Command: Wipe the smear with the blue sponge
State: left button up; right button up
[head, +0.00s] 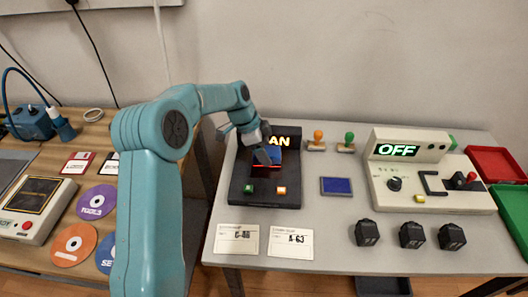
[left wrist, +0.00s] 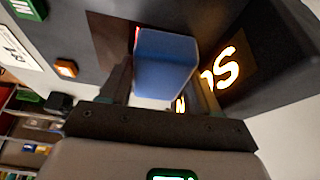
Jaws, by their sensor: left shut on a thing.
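My left gripper (head: 266,153) is over the black device with a lit display (head: 240,196) on the grey table. It is shut on a blue block, the blue sponge (left wrist: 165,62), which sits between both fingers in the left wrist view. In the head view only parts of the sponge (head: 276,157) show around the fingers. It is at the device's recess; whether it touches the surface I cannot tell. A thin red strip shows beside it. I cannot make out the smear; the gripper and sponge hide part of the device. My right gripper is not in view.
A blue pad (head: 336,186), two stamps (head: 318,141), two label cards (head: 290,243) and several black blocks (head: 411,235) lie on the table. A beige device reading OFF (head: 430,170) stands at right, beside red (head: 497,162) and green trays (head: 513,205).

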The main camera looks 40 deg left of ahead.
aim_at(268, 177)
pick_arm(q)
jog(key=shift+w+a+r, duration=0.1)
jog(key=shift+w+a, duration=0.15)
jog(key=shift+w, duration=0.05)
jog(key=shift+s+d+b, duration=0.15)
jog(key=shift+s+b, duration=0.1)
jog(key=shift+b, duration=0.35)
jog(key=shift+s+d+f+b, duration=0.2)
jog(key=shift+s+d+b, duration=0.45)
jog(key=shift+s+b, duration=0.3)
jog(key=shift+s+d+r, duration=0.15)
jog(key=shift+s+d, duration=0.1)
jog(key=shift+s, duration=0.15)
jog(key=shift+s+d+f+b, duration=0.2)
jog(key=shift+s+b, duration=0.1)
jog(key=shift+b, duration=0.2)
jog(key=shift+s+d+b, duration=0.45)
jog(key=shift+s+b, duration=0.05)
jog(key=shift+s, duration=0.25)
jog(key=shift+s+d+b, duration=0.45)
jog(key=shift+s, duration=0.25)
jog(key=shift+r, duration=0.1)
jog(key=shift+r+p, duration=2.15)
jog(key=shift+r, duration=0.8)
